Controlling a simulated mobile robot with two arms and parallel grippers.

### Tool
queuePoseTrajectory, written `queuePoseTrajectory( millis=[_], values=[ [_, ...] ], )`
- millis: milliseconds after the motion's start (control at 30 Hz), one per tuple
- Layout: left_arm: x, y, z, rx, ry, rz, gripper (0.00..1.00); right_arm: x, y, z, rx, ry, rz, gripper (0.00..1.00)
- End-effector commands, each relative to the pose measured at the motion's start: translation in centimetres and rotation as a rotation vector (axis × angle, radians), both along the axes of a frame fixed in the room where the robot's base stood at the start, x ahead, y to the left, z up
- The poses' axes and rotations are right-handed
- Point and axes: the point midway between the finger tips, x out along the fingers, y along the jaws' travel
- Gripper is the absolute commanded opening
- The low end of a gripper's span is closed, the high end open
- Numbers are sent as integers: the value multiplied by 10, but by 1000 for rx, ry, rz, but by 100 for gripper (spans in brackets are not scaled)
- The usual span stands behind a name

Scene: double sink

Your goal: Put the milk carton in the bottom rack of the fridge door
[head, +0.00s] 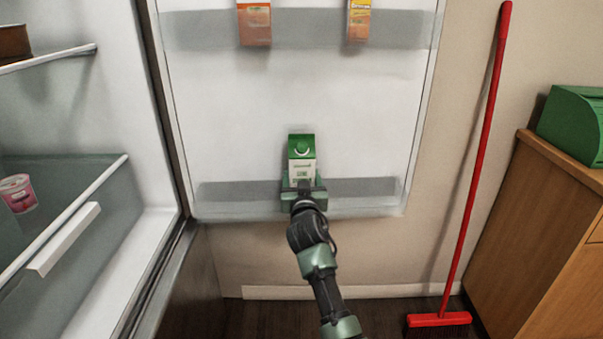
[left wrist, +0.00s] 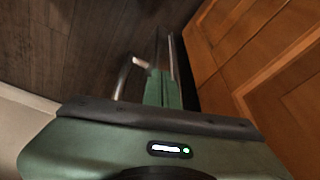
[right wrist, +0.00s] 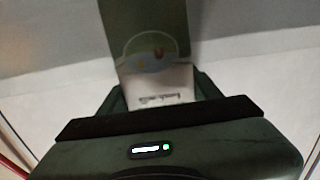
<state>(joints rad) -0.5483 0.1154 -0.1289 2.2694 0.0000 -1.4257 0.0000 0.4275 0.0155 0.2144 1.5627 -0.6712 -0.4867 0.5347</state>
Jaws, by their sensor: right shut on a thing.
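The green and white milk carton (head: 301,157) stands upright at the bottom rack (head: 362,190) of the open fridge door. My right gripper (head: 303,187) is shut on the carton's lower part, in front of the rack. The carton's base is hidden behind the gripper, so I cannot tell if it rests on the rack floor. In the right wrist view the carton (right wrist: 155,45) sits between the two fingers. My left gripper (left wrist: 163,88) shows only in its wrist view, with its fingers together and empty, over the dark floor near wooden cabinet fronts.
Two orange cartons (head: 254,24) (head: 358,20) stand in the door's upper rack. The fridge interior, with a pink tub (head: 17,193) on a shelf (head: 62,212), is at left. A red broom (head: 474,170) leans on the wall at right, beside a wooden cabinet (head: 545,220).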

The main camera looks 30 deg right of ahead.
Motion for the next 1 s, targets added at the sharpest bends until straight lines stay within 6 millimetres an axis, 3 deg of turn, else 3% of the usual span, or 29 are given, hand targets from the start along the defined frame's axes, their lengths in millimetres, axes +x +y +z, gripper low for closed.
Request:
queuePoseTrajectory(
  millis=[333, 367, 400, 767, 867, 1000],
  values=[
    [0, 0, 3, 0, -1, 0, 0, 0, 0, 5, -5, -11, 1, 0],
    [0, 0, 3, -1, -3, 0, 0, 0, 0, -1, 0, 0, 0, 72],
    [0, 0, 3, -1, -3, 0, 0, 0, 0, -1, 0, 0, 0, 83],
    [0, 0, 4, 0, -5, 1, 0, 0, 0, 1, -1, 0, 0, 85],
    [1, 0, 3, 0, -5, 1, 0, -7, 5, 0, 0, 0, 1, 85],
    [2, -1, -17, 0, 13, -2, 0, -30, 16, 1, 3, 1, 0, 85]
  ],
)
